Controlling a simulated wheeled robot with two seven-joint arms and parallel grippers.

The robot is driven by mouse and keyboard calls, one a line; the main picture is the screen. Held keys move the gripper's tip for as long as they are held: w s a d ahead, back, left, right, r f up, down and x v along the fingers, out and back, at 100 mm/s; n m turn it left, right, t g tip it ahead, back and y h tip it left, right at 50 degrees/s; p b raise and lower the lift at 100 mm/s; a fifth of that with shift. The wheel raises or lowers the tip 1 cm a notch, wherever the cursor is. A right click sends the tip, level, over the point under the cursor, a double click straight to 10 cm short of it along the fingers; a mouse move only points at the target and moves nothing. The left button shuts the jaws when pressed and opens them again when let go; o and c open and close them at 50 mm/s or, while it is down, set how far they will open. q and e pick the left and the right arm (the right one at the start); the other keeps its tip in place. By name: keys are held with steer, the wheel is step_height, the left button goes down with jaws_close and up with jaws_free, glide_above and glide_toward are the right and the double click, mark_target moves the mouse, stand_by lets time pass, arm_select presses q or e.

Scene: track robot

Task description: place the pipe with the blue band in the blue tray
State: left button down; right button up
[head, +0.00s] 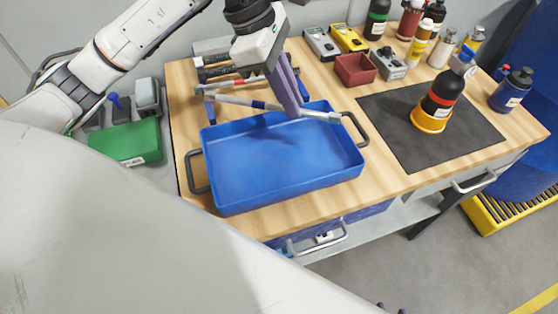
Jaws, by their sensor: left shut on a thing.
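The grey pipe with the blue band (237,100) is held in my left gripper (296,110), whose purple fingers are shut on it near its right half. The pipe lies across the view over the far side of the blue tray (237,198), roughly along its far rim. Its height above the rim is hard to tell. The blue tray is empty and sits on the wooden table.
Behind the tray lie a red-banded pipe (228,84) and dark-handled tools (215,70). A red bin (355,69) stands back right. A dark mat (394,123) bears a black bottle (442,96) in an orange ring. Several bottles stand at the far right. A green box (127,142) is left.

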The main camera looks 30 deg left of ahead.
arm_select(q)
steer(key=f+n, duration=0.2)
steer(key=f, duration=0.1)
steer(key=w+a+f+n+t+y, duration=0.1)
steer(key=f+n, duration=0.1)
steer(key=f, duration=0.1)
steer(key=w+a+f+n+t, duration=0.1)
steer(key=f+n, duration=0.1)
steer(key=f, duration=0.1)
steer(key=shift+w+f+b, duration=0.2)
steer(key=shift+b, duration=0.15)
steer(key=c, duration=2.1)
jaws_free()
steer(key=shift+f, duration=0.1)
steer(key=v, duration=1.2)
steer(key=shift+s+d, duration=0.1)
steer(key=shift+d, duration=0.15)
